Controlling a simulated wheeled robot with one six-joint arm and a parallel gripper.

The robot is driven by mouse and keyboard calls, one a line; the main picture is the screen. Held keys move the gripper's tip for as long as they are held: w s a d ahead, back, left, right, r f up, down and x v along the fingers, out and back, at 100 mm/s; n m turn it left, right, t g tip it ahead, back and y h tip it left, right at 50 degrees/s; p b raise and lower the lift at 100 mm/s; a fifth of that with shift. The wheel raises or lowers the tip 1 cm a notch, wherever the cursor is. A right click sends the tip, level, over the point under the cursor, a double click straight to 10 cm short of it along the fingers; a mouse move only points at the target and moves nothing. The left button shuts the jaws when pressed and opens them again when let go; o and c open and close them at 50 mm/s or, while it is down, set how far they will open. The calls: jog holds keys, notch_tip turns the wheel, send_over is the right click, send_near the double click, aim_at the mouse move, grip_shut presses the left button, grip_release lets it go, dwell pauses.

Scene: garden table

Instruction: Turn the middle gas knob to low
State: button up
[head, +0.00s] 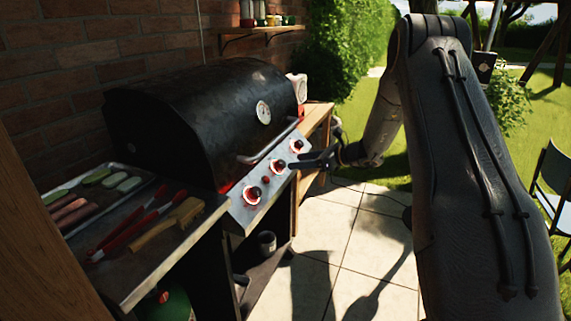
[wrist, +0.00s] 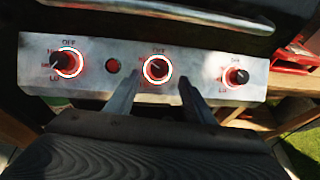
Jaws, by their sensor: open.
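The middle gas knob (head: 278,167) is on the grill's sloping metal control panel, between two other knobs. In the wrist view this middle knob (wrist: 157,69) has a bright red-white ring, with OFF printed above it. I cannot read its pointer clearly. My gripper (head: 298,163) is in front of the panel. In the wrist view the gripper (wrist: 159,79) is open, with one finger either side of the middle knob and gaps between. I cannot tell how far the fingertips are from the panel.
The left knob (wrist: 67,64) also has a glowing ring; the right knob (wrist: 237,76) looks darker. A red button (wrist: 113,65) sits left of the middle knob. The lid handle (head: 268,143) runs above the panel. A tray (head: 150,189) and tongs (head: 137,221) lie on the left.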

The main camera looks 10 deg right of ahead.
aim_at(283, 164)
jog(key=p+x, duration=0.1)
jog(key=x, duration=0.5)
jog(key=shift+w+a+f, duration=0.15)
jog(key=shift+a+f, duration=0.05)
jog(key=shift+a, duration=0.1)
jog(key=c, duration=1.1)
jog(key=shift+o, duration=0.2)
